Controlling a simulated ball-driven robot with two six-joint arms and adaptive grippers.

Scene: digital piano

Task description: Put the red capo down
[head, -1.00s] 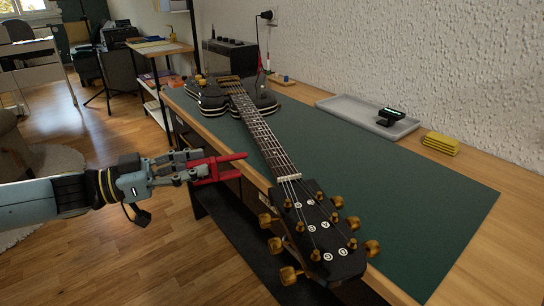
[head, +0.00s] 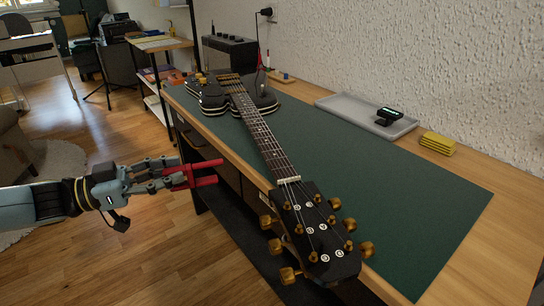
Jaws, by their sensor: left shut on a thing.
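My left gripper (head: 168,174) comes in from the left and is shut on the red capo (head: 203,173). It holds the capo in the air in front of the table's near edge, left of the guitar neck. The capo's two red prongs point right, and its left part is hidden between the fingers. The capo looks apart from the guitar (head: 262,125), which lies along the green mat (head: 400,205) with its headstock toward me and over the near edge. My right gripper is not in view.
A grey tray (head: 345,108) with a small black device (head: 389,116) lies at the back of the table. Yellow pads (head: 437,143) lie to its right. A black amplifier (head: 229,50) stands at the far end. The mat right of the guitar is clear.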

